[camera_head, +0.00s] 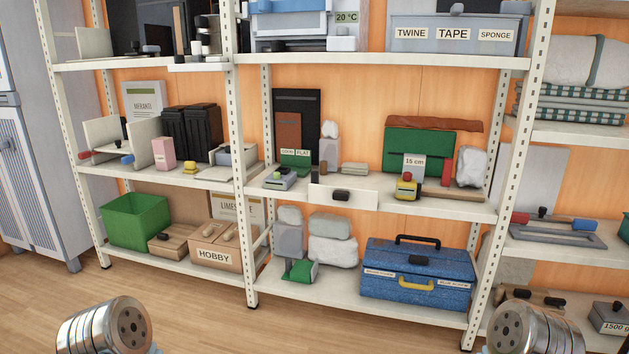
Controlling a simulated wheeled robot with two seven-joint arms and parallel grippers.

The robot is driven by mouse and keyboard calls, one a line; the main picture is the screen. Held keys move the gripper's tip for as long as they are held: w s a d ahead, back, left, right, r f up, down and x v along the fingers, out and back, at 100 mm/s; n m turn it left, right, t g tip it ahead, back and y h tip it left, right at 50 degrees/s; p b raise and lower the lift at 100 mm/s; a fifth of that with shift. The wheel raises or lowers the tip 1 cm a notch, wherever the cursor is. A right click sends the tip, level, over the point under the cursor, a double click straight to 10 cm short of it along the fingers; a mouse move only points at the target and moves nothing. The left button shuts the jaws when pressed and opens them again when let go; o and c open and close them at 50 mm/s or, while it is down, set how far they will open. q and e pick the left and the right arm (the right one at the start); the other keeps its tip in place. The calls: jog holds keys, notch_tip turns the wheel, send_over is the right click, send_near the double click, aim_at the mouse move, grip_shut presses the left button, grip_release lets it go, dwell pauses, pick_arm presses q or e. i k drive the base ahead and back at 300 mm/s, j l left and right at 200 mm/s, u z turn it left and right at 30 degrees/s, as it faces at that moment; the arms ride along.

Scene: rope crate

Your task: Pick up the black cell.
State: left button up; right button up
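I cannot tell for certain which thing is the black cell. A small dark piece (341,196) shows at the front of the middle shelf, against a white panel. Another small black piece (543,212) sits between a red and a blue piece on the right shelf. More small dark pieces (150,49) are on the upper left shelf. They are too small to tell apart. Only the rounded metal ends of my two arms show at the bottom left and bottom right, well in front of the shelves. The fingers of both grippers are not visible.
White metal shelves with posts (242,150) hold many things. A blue toolbox (418,272), a green bin (135,222) and a HOBBY box (214,256) are on the bottom shelf. A grey locker (35,150) stands at left. The wooden floor (200,310) in front is clear.

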aim_at(314, 175)
jog(key=i+j+z, duration=0.15)
jog(key=z, duration=0.25)
jog(key=i+j+z, duration=0.1)
jog(key=j+z, duration=0.15)
jog(key=z, duration=0.15)
jog(key=i+j+z, duration=0.1)
jog(key=z, duration=0.3)
jog(key=k+j, duration=0.05)
jog(key=j, duration=0.05)
